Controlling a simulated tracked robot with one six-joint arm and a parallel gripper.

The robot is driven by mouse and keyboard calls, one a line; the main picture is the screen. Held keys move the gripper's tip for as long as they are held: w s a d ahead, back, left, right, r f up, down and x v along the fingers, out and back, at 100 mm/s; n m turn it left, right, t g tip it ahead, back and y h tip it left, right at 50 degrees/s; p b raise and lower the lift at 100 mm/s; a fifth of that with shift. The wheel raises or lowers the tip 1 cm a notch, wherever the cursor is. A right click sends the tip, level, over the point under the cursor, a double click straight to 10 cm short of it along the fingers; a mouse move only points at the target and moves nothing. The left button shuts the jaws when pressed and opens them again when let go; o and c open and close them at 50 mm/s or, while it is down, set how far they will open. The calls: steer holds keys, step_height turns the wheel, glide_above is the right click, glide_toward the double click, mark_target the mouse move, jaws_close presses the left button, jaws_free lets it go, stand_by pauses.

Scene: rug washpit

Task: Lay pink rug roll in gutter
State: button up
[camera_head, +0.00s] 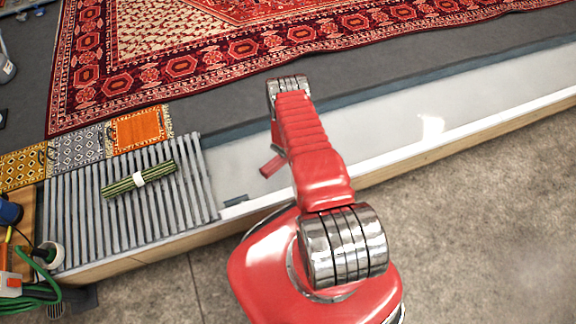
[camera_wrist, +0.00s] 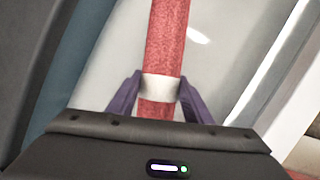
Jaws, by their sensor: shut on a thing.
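The pink rug roll (camera_wrist: 166,35), reddish pink with a white band (camera_wrist: 160,88) around it, is between the two purple fingers of my gripper (camera_wrist: 160,82). The fingers are shut on it at the band. In the wrist view the roll runs lengthwise up the picture over the pale floor of the gutter (camera_wrist: 215,60). In the head view the gutter (camera_head: 420,118) is a long pale trough, and a short reddish end of the roll (camera_head: 271,166) shows left of my arm. My arm hides my gripper and most of the roll there. Whether the roll touches the gutter floor, I cannot tell.
A green roll with a white band (camera_head: 138,180) lies on the slatted grate (camera_head: 75,225) at the left. Small orange (camera_head: 140,128), grey and yellow mats lie behind it. A large red patterned rug (camera_head: 200,60) covers the back floor. The gutter to the right is clear.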

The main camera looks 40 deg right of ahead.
steer(key=shift+f, duration=3)
steer(key=shift+f, duration=0.1)
steer(key=shift+f, duration=1.8)
steer(key=o, duration=1.5)
steer(key=shift+a+r, duration=0.1)
steer(key=shift+r, duration=0.05)
steer(key=shift+v, duration=5.85)
